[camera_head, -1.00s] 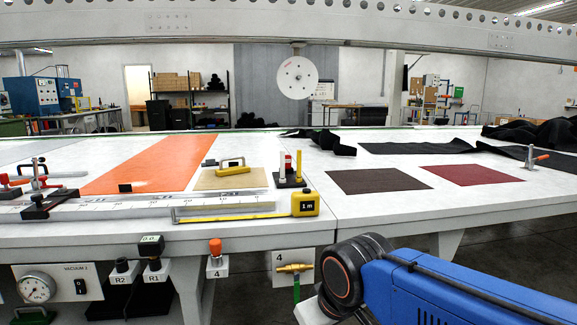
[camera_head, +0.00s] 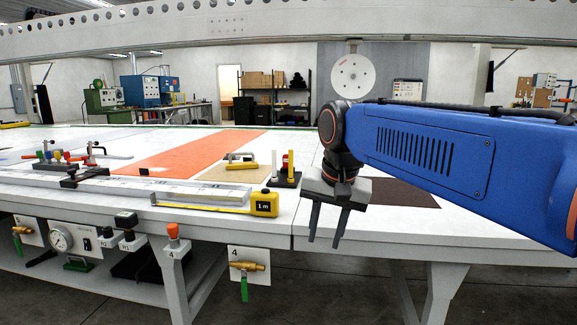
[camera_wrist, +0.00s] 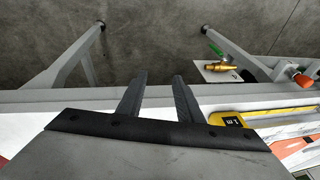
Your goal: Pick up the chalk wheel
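I cannot tell for sure which item is the chalk wheel. A small yellow-handled tool (camera_head: 241,165) lies on the tan square (camera_head: 232,176) on the table, left of my arm, and may be it. A black holder (camera_head: 284,180) with upright red and yellow sticks stands just right of it. My gripper (camera_head: 325,240) points down at the table's front edge, right of these items. Its two dark fingers are apart with nothing between them. In the wrist view the fingers (camera_wrist: 160,80) show the edge and floor beyond them, and the tool is not seen there.
A yellow tape measure (camera_head: 264,203) lies near the front edge. An orange strip (camera_head: 190,152) and several clamps (camera_head: 57,155) are further left. A brass valve (camera_head: 243,267) and an orange-topped knob (camera_head: 172,231) are on the table front. A perforated beam (camera_head: 200,30) crosses overhead.

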